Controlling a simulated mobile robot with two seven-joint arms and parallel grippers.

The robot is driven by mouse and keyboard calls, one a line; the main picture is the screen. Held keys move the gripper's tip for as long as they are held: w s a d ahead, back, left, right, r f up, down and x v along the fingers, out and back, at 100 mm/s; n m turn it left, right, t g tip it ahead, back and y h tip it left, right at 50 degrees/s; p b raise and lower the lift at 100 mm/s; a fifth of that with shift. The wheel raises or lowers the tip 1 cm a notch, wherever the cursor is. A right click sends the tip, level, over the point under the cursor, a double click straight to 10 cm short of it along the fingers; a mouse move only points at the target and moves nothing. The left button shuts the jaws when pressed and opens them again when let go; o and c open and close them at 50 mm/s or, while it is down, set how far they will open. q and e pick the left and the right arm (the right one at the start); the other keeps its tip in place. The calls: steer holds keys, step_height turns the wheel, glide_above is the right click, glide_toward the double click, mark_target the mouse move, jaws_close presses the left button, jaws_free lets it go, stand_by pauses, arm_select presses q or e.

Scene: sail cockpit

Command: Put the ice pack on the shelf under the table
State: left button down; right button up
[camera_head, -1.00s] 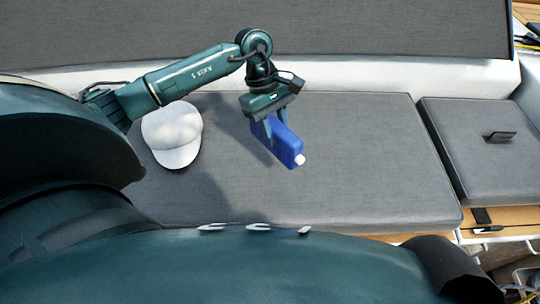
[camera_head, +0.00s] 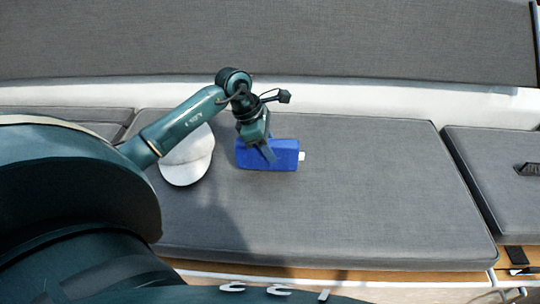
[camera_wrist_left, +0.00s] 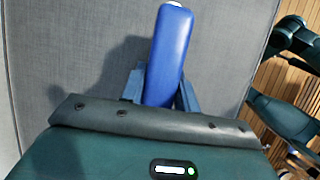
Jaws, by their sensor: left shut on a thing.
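The ice pack (camera_head: 284,155) is a blue block with a white cap, held above the grey seat cushion in the head view. My left gripper (camera_head: 268,155) is shut on it, with a finger across its near side. In the left wrist view the ice pack (camera_wrist_left: 168,55) stands out between the two fingers of my left gripper (camera_wrist_left: 160,88), its cap at the top edge. My right gripper does not show. Neither the table nor its shelf can be made out.
A white cap (camera_head: 188,160) lies on the seat cushion (camera_head: 350,210), left of the ice pack and partly behind my left arm. A grey backrest (camera_head: 300,40) runs along the back. Another cushion (camera_head: 490,180) with a dark object (camera_head: 527,169) lies at right. Slatted wood flooring (camera_wrist_left: 275,85) shows in the wrist view.

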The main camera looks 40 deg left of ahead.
arm_select(q)
steer(key=shift+f, duration=1.4)
steer(key=shift+f, duration=0.1)
steer(key=c, duration=1.5)
jaws_free()
steer(key=shift+f, duration=0.1)
steer(key=o, duration=0.5)
steer(key=shift+c, duration=0.2)
